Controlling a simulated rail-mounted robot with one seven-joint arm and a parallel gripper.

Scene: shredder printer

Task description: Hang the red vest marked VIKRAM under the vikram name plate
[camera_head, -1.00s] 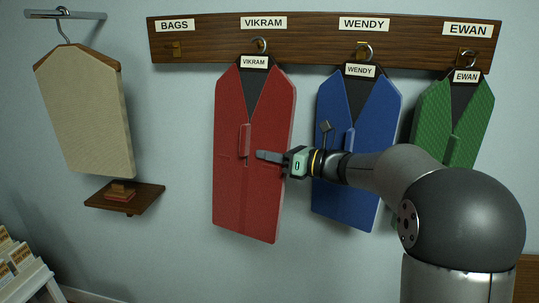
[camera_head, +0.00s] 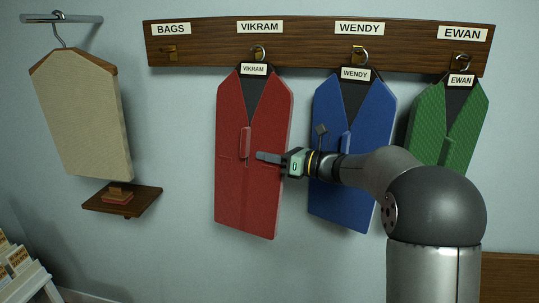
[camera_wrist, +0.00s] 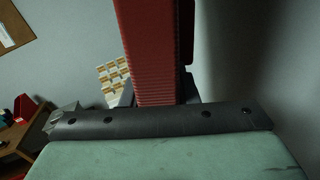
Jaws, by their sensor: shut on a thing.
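The red vest (camera_head: 231,185) bears a VIKRAM tag (camera_head: 254,69) and hangs nearly upright just below the VIKRAM name plate (camera_head: 260,27). Its hanger ring (camera_head: 259,53) is at the board beneath that plate; whether the ring is around the hook or only in front of it is too small to tell. My gripper (camera_head: 266,157) is at the front of the vest, beside its raised red handle (camera_head: 245,142). In the wrist view a red ribbed part of the vest (camera_wrist: 152,50) stands between the fingers, and my gripper is shut on it.
The blue WENDY vest (camera_head: 335,170) hangs close on the right, behind my arm. The green EWAN vest (camera_head: 427,125) is farther right. An empty BAGS hook (camera_head: 170,52) is left. A beige garment (camera_head: 80,115) hangs at far left above a small shelf (camera_head: 125,203).

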